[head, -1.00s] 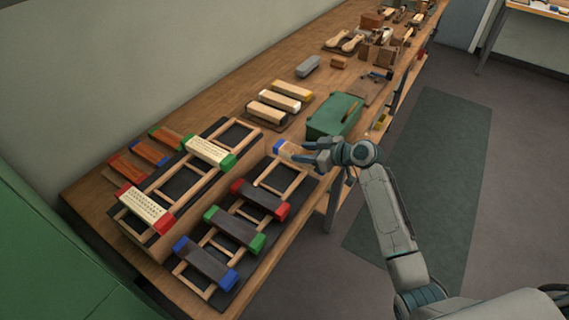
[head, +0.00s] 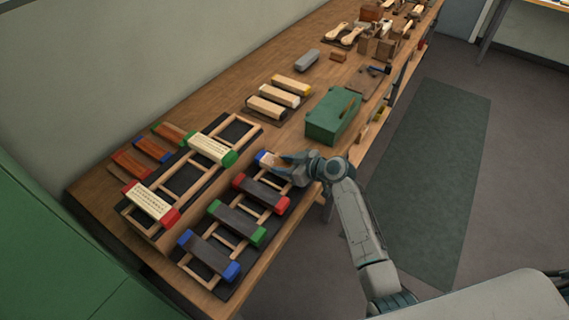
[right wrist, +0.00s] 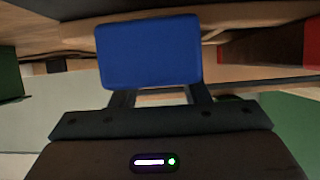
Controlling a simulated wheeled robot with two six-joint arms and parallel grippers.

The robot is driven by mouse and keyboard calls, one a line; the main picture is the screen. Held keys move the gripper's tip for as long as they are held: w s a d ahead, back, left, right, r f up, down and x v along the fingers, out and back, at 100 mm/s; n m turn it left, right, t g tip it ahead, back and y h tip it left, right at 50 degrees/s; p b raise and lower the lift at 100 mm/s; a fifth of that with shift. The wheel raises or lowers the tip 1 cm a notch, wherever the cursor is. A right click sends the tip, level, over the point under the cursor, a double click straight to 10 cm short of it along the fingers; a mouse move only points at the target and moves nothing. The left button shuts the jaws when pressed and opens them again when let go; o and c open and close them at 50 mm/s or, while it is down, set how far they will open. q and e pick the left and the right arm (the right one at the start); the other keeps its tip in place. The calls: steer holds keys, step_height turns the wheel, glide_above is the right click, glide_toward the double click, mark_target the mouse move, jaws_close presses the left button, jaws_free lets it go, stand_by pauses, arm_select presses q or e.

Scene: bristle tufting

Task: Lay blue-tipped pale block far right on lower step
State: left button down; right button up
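The blue-tipped pale block (head: 268,159) is at the far right end of the lower step (head: 228,243). One blue end shows at its left; the other is largely hidden by my right gripper (head: 282,166). In the right wrist view a blue end (right wrist: 149,52) fills the space between my fingers, which appear shut on it. The block is over or on the step's wooden rails; I cannot tell whether it touches them. Dark blocks with red (head: 261,193), green (head: 237,222) and blue (head: 209,255) tips lie across the lower step. My left gripper is not in view.
The upper step holds a green-tipped pale block (head: 212,149) and a red-tipped one (head: 151,205), with a gap between. A green box (head: 333,115) stands just beyond my gripper. Several pale blocks (head: 279,95) and orange-brown blocks (head: 151,149) lie on the bench.

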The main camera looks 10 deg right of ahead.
steer(key=o, duration=0.4)
steer(key=shift+r, duration=0.1)
steer(key=shift+s+d, duration=0.25)
steer(key=shift+b+v, duration=1.35)
steer(key=shift+v, duration=4.35)
